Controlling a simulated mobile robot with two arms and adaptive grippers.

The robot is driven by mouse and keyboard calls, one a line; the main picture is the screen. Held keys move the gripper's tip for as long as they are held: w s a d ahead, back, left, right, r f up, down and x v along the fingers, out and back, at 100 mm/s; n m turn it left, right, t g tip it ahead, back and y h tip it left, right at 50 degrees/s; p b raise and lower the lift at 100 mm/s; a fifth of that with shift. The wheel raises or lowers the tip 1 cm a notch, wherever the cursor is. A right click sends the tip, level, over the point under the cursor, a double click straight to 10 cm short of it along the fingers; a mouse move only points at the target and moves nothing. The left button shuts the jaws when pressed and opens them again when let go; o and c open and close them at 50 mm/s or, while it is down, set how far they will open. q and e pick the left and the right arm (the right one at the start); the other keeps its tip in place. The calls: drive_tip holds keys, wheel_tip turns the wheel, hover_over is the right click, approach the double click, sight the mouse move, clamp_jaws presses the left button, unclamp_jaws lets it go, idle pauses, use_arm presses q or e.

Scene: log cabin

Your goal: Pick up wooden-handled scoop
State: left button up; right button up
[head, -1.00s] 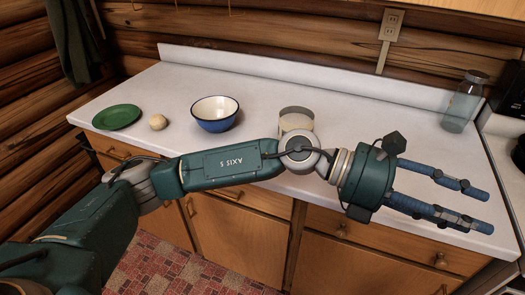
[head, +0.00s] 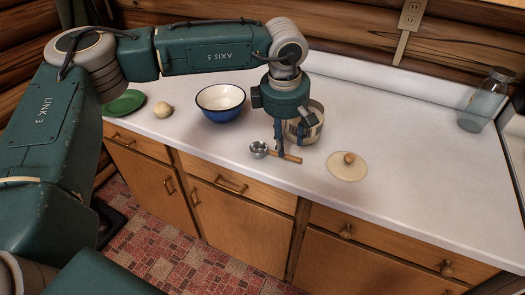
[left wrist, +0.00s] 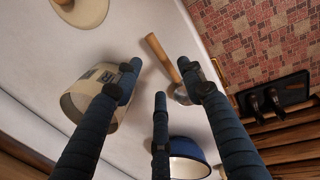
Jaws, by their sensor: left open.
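The wooden-handled scoop lies on the white counter near its front edge, with its metal bowl (head: 259,149) to the left and its wooden handle (head: 289,157) to the right. In the left wrist view the scoop's handle (left wrist: 159,54) shows beyond the fingers, and its bowl is beside the right-hand finger, partly hidden. My left gripper (head: 284,143) points down just behind the scoop, its blue fingers spread and empty. The same gripper (left wrist: 160,85) fills the lower left wrist view. I cannot tell whether a finger touches the scoop. My right gripper is not in view.
A cream canister (head: 314,128) stands close behind the gripper, partly hidden. A round lid with a knob (head: 347,172) lies to the right. A blue-white bowl (head: 220,108), a pale round item (head: 163,111) and a green plate (head: 124,103) are left; a glass jar (head: 482,103) is far right.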

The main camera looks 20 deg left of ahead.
sight(276, 155)
use_arm(q)
drive_tip(key=f, duration=0.1)
drive_tip(key=f+p, duration=0.1)
drive_tip(key=f, duration=0.1)
drive_tip(key=f+p, duration=0.1)
drive_tip(key=f, duration=0.1)
drive_tip(key=shift+w, duration=0.25)
drive_tip(key=shift+w+f, duration=0.1)
drive_tip(key=shift+f, duration=0.1)
clamp_jaws()
